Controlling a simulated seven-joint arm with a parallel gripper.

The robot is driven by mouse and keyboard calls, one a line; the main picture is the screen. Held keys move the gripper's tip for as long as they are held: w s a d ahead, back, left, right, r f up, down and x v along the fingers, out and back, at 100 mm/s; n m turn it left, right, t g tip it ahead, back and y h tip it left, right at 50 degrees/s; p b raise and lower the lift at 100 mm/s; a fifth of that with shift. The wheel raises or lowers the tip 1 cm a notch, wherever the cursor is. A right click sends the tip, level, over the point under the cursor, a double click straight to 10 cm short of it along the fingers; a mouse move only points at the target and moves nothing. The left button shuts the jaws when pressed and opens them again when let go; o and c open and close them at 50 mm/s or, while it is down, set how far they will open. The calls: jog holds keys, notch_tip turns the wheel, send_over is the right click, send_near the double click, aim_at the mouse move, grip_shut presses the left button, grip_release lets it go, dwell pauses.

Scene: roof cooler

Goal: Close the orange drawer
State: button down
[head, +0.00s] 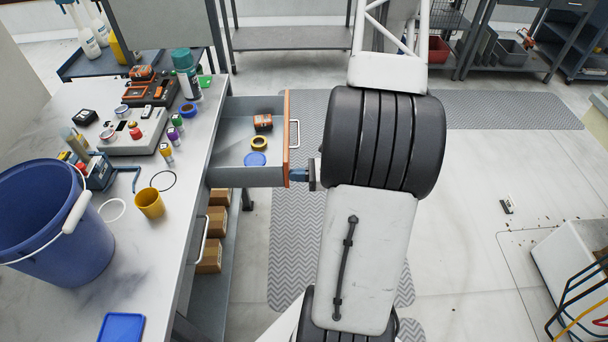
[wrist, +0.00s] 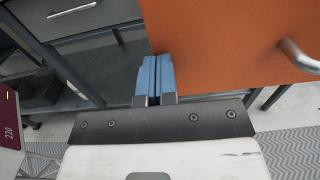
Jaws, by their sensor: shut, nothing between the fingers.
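The orange-fronted drawer (head: 287,130) stands pulled out from the workbench, toward the right in the head view. Its grey tray holds a few small items. A metal bar handle (head: 295,134) is on the drawer front. The orange front (wrist: 230,45) fills the upper right of the wrist view, with part of the handle (wrist: 298,57) at the right edge. My gripper (head: 293,174) is at the near end of the drawer front, below the handle in the picture. In the wrist view its blue fingers (wrist: 155,76) are together and empty, beside the left edge of the front. I cannot tell whether they touch it.
The workbench top (head: 190,190) holds a blue bucket (head: 50,220), a yellow cup (head: 150,203) and several tools. Cardboard boxes (head: 210,240) sit on a shelf below. The floor right of the drawer is mostly open. My arm covers part of it.

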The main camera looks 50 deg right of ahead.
aim_at(269, 175)
jog(key=x, duration=2.2)
jog(key=shift+w+a+f, duration=0.1)
jog(key=shift+w+a, duration=0.05)
jog(key=shift+v, duration=6.95)
jog(key=w+d, duration=0.1)
jog(key=w+d+f, duration=0.1)
jog(key=w+d, duration=0.2)
jog(key=d, duration=0.1)
jog(key=shift+w+f, duration=0.4)
jog(key=shift+w+a, duration=0.1)
